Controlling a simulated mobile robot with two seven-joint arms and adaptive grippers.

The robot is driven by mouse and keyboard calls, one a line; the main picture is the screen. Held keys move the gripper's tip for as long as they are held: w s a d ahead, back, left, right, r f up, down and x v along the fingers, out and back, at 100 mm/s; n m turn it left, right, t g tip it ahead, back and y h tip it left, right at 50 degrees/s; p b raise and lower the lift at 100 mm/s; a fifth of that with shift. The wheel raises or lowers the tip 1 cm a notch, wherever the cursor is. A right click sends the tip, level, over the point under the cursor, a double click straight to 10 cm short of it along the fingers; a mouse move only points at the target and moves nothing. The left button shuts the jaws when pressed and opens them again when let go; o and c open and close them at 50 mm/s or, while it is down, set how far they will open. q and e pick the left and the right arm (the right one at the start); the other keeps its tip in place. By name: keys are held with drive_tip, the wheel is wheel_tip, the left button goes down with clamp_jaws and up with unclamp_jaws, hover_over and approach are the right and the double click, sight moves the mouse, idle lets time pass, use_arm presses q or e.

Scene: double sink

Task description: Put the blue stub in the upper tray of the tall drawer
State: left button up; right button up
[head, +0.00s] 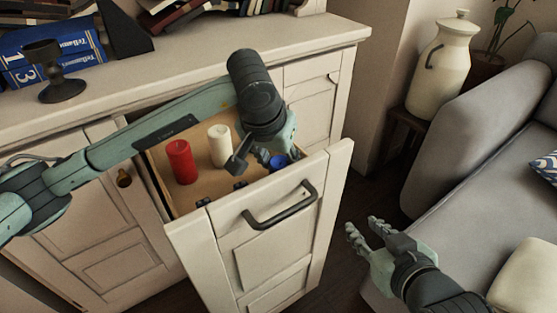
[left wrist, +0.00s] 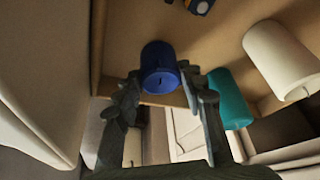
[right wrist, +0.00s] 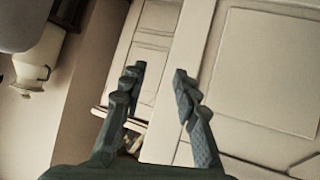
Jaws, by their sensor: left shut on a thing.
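The tall drawer (head: 258,215) is pulled out, and its wooden upper tray (head: 209,191) shows behind the front panel. The blue stub (left wrist: 158,66), a short blue candle, sits between the fingertips of my left gripper (left wrist: 160,82), which is shut on it. In the head view the stub (head: 278,162) shows at the tray's right end, near the drawer front; my left gripper (head: 258,161) partly covers that area. I cannot tell whether the stub touches the tray floor. My right gripper (head: 365,229) is open and empty, right of the drawer front.
A red candle (head: 182,162) and a white candle (head: 220,146) stand in the tray. A teal candle (left wrist: 230,98) shows in the left wrist view. Small dark items lie near the tray's front. A grey sofa (head: 465,210) stands at the right, a dark goblet (head: 50,70) on the cabinet top.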

use_arm(q)
drive_tip(key=shift+f, duration=0.1)
drive_tip(key=o, duration=1.2)
drive_tip(key=shift+c, duration=0.2)
use_arm(e)
drive_tip(key=shift+w+a+r+t+y, duration=0.2)
drive_tip(key=shift+a+r+t, duration=0.05)
drive_tip(key=shift+a+r, duration=0.15)
drive_tip(key=shift+w+a+r+t+y, duration=0.15)
drive_tip(key=shift+a+r+t+y, duration=0.1)
drive_tip(key=shift+a+r, duration=0.1)
drive_tip(key=shift+d, duration=0.1)
use_arm(q)
drive_tip(key=shift+s+r, duration=0.1)
drive_tip(key=shift+r, duration=0.55)
drive_tip(key=v, duration=1.1)
drive_tip(key=shift+s+p, duration=0.2)
drive_tip(key=shift+p, duration=0.1)
use_arm(e)
drive_tip(key=s+d+f+g+h, duration=0.1)
drive_tip(key=s+d+f+g, duration=0.1)
drive_tip(key=d+f, duration=0.1)
drive_tip(key=shift+s+d+f+h, duration=0.1)
drive_tip(key=shift+f+h, duration=0.05)
drive_tip(key=shift+h, duration=0.2)
